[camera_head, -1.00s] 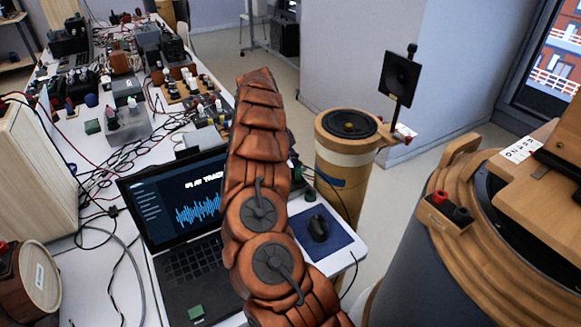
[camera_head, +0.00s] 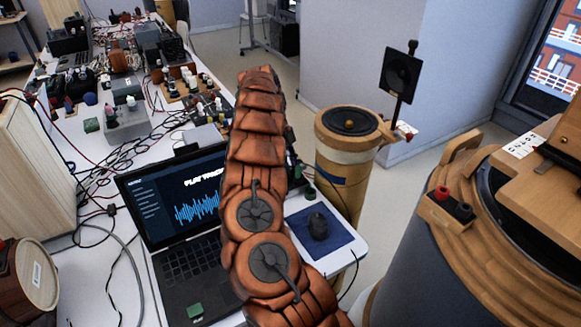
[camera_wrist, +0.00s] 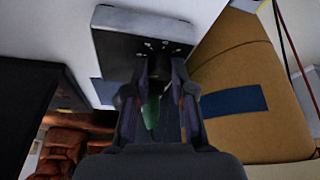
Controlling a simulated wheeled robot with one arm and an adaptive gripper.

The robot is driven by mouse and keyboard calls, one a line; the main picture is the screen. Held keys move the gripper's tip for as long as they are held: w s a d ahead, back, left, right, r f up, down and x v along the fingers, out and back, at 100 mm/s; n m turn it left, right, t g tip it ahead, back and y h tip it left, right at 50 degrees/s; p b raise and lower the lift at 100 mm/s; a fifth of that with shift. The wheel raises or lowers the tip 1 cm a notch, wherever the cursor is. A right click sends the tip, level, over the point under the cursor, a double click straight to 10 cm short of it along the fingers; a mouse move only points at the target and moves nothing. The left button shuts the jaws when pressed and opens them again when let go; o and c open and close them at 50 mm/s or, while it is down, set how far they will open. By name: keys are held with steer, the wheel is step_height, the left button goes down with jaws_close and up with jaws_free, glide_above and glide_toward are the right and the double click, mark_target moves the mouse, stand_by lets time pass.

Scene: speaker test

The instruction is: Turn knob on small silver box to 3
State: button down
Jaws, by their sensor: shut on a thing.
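The small silver box (camera_wrist: 140,42) is at the top of the wrist view, with a row of small marks on its face near the front edge. A dark knob (camera_wrist: 158,66) sits at that edge, below the marks. My gripper (camera_wrist: 158,76) has its two fingers on either side of the knob and is shut on it. The fingers hide much of the knob, and I cannot read its setting. In the head view my arm hides both the gripper and this box.
A green piece (camera_wrist: 150,110) shows between my fingers, below the knob. A laptop (camera_head: 180,205) stands left of my arm, and a blue mat (camera_head: 332,248) with a dark mouse lies to its right. A wooden cylinder (camera_head: 345,165) stands beyond the table edge.

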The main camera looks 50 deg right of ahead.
steer(key=shift+d+f+m+y+b, duration=0.1)
steer(key=shift+m+y+b, duration=0.2)
steer(key=shift+m, duration=0.3)
steer(key=shift+r+m+p, duration=0.3)
steer(key=shift+m+p, duration=0.1)
steer(key=shift+m, duration=0.3)
steer(key=shift+f+m+y, duration=0.15)
steer(key=shift+m+y, duration=0.25)
steer(key=c, duration=1)
jaws_free()
steer(key=shift+f, duration=0.1)
